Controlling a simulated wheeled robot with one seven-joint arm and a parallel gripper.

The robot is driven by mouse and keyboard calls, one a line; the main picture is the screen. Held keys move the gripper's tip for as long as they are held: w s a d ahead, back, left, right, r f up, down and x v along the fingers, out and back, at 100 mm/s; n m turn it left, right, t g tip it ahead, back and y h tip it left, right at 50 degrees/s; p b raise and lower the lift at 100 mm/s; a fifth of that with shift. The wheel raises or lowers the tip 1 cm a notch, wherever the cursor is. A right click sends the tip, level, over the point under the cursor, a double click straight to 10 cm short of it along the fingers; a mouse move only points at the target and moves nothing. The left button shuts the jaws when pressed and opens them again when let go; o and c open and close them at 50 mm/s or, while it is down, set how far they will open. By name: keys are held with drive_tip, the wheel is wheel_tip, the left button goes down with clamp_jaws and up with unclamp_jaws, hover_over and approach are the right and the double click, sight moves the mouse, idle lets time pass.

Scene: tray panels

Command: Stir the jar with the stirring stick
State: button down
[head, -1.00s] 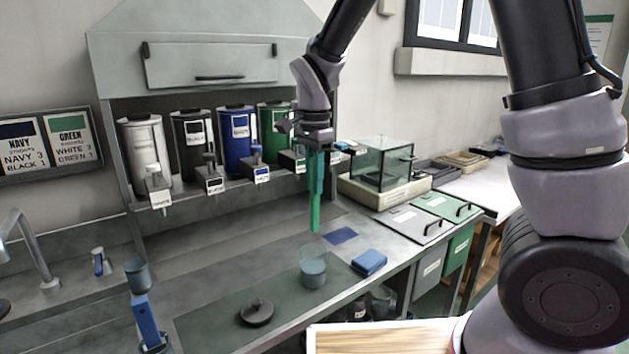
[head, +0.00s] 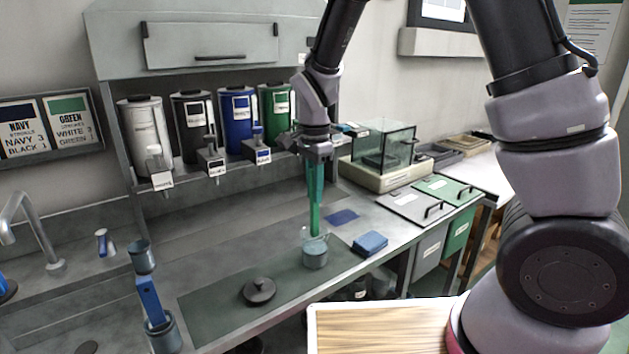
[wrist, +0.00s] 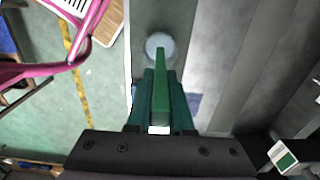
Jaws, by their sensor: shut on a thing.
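The jar (head: 314,258) is a small clear glass with grey-blue contents, upright on a dark green mat (head: 215,307) on the counter. The stirring stick (head: 315,219) is green and hangs almost upright from my gripper (head: 315,198), which is shut on it. The stick's lower end overlaps the jar's mouth in the head view; how deep it reaches is hard to tell. In the wrist view the stick (wrist: 160,95) runs from between the fingers (wrist: 161,78) toward the jar (wrist: 160,44), hiding part of it.
A dark round lid (head: 259,291) lies left of the jar, and a blue block or sponge (head: 370,243) lies right. A blue-handled tool stands in a cup (head: 163,334) at front left. Labelled paint dispensers (head: 238,122) line the back. A glass box (head: 383,145) stands to the right.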

sight(314, 215)
drive_tip(key=shift+f, duration=3.65)
drive_tip(key=shift+w, duration=0.1)
